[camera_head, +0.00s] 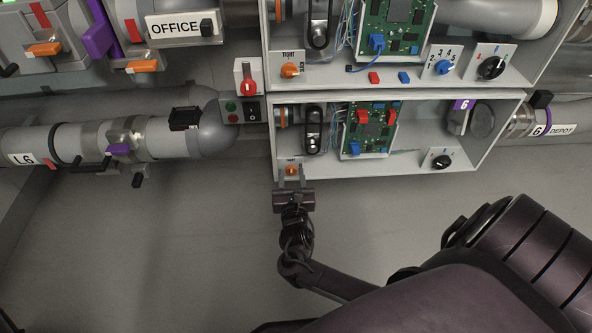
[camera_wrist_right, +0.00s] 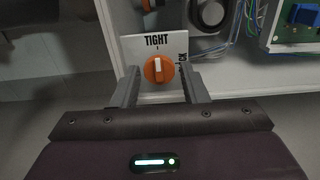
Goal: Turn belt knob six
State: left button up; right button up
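The belt knob (camera_head: 291,171) is a small orange dial on the lower left of the lower open grey box (camera_head: 360,173). In the right wrist view the same orange knob (camera_wrist_right: 152,71) sits on a white plate (camera_wrist_right: 133,47) marked "TIGHT" at the top. Its white bar is upright, towards "TIGHT"; a second word at the plate's right is partly hidden by a finger. My right gripper (camera_head: 292,179) is open, with one finger on each side of the knob and gaps visible between. It also shows in the right wrist view (camera_wrist_right: 158,78). My left gripper is not in view.
The upper box (camera_head: 340,73) has its own orange knob (camera_head: 289,70) on a similar plate. A black dial (camera_head: 441,161) sits at the lower box's right. Inside are a green circuit board (camera_head: 369,130) and a belt drive (camera_head: 313,128). Floor below is clear.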

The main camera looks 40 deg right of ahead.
jog(key=c, duration=0.7)
jog(key=shift+r, duration=0.1)
